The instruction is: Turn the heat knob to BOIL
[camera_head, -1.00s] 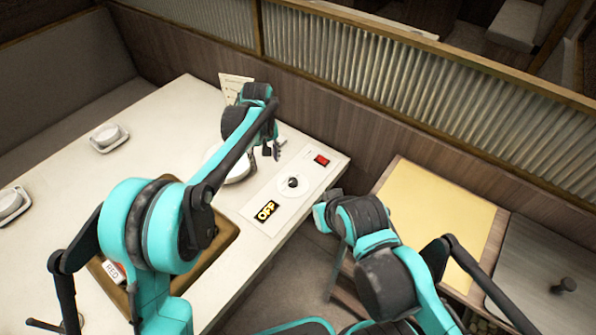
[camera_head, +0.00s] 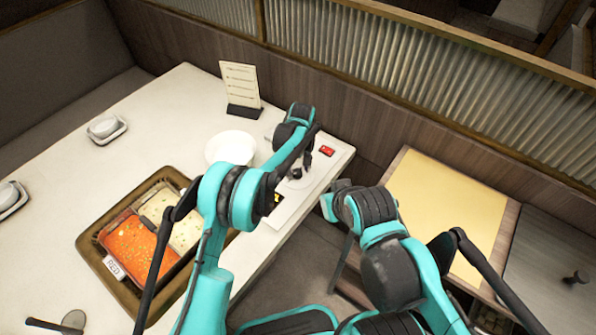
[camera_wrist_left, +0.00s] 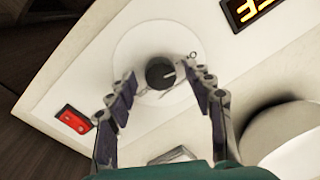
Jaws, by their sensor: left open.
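The black heat knob (camera_wrist_left: 160,73) sits on a round white dial on the control panel; a light pointer mark shows on it. In the head view the knob (camera_head: 295,174) is partly covered by my left gripper. My left gripper (camera_wrist_left: 160,88) is open over the panel, with its two fingers on either side of the knob and apart from it as far as I can tell. The amber display (camera_wrist_left: 245,10) is cut off at the frame's edge in the wrist view. In the head view my arm hides most of it. My right arm's gripper end cannot be made out.
A red switch (camera_head: 327,151) lies on the panel beyond the knob. A white bowl (camera_head: 230,147), a menu card (camera_head: 240,84) and a wooden-framed pot (camera_head: 92,243) with red and pale soup stand on the table. A yellow-topped side table (camera_head: 450,215) is at the right.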

